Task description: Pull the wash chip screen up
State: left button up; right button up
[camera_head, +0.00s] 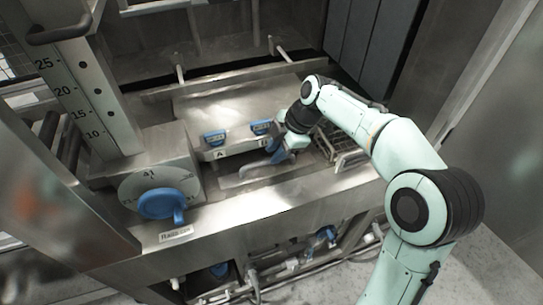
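My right gripper (278,155) reaches down from the right into the washer's steel tank area. It is beside the blue handle marked B (262,127), low over a recessed steel strip (255,171). A bluish part shows at its fingertips; I cannot tell whether this is a finger or a held handle. The finger gap is too small and dark to read. I cannot clearly pick out the wash chip screen; part of the recess is hidden by the gripper. A wire-like metal rack (347,150) sits just right of the gripper, partly behind my arm. My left gripper is not in view.
A blue handle marked A (215,139) stands left of B. A dial with a blue knob (161,204) is at the left, below a scale plate (85,95). A steel front ledge (290,200) runs before the recess. Pipes (285,270) show below.

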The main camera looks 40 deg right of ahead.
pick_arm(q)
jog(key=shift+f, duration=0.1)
pick_arm(e)
jog(key=shift+x, duration=1.35)
grip_shut()
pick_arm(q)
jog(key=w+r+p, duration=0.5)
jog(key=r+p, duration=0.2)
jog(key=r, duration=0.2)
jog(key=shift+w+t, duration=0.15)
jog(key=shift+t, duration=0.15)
pick_arm(e)
notch_tip(320, 180, up, 15)
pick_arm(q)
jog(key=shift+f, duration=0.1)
pick_arm(e)
jog(key=shift+f, duration=0.15)
grip_release()
